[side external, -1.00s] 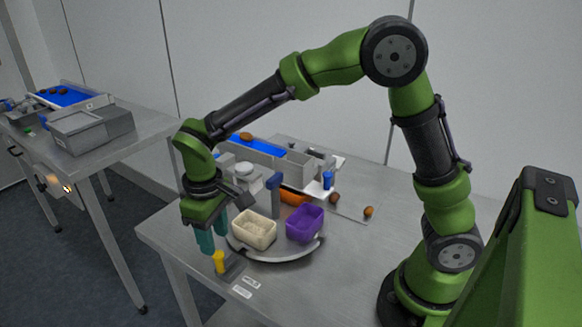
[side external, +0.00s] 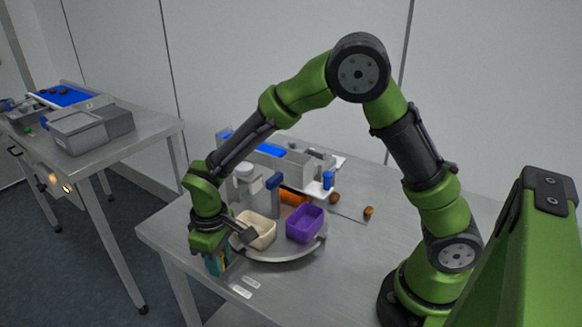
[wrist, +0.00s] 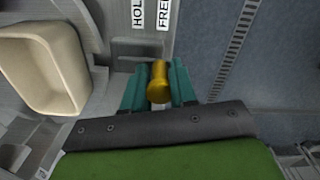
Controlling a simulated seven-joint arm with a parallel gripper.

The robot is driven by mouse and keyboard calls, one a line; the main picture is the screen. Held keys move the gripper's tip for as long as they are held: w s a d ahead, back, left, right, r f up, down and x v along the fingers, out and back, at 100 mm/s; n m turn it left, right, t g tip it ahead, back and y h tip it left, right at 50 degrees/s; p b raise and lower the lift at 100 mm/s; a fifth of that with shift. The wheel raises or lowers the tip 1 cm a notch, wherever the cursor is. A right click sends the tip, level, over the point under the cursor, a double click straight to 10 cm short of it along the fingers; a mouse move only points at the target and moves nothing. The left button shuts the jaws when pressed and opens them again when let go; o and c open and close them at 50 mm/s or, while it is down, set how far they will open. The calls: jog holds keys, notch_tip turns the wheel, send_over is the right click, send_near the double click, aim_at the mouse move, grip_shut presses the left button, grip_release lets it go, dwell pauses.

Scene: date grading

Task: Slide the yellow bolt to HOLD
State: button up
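The yellow bolt (wrist: 159,84) stands up between the two teal fingers of my gripper (wrist: 160,88) in the wrist view. The fingers sit close against both sides of its knob, with no clear gap showing. The bolt lines up with the FREE label (wrist: 163,14); the HOLD label (wrist: 138,14) is to its left. In the side view my gripper (side external: 218,263) is low at the table's near edge, and only a little of the yellow bolt shows between the fingers.
A cream tub (side external: 263,232) and a purple tub (side external: 304,222) stand on a round grey plate (side external: 285,257) close beside my gripper. A blue-topped post (side external: 274,182) rises behind them. Brown dates (side external: 368,211) lie farther right.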

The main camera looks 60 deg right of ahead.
aim_at(232, 260)
grip_shut()
jog(key=shift+d, duration=1.85)
jog(key=o, duration=0.5)
grip_release()
jog(key=shift+o, duration=0.4)
jog(key=shift+a, duration=0.1)
jog(key=shift+r, duration=0.15)
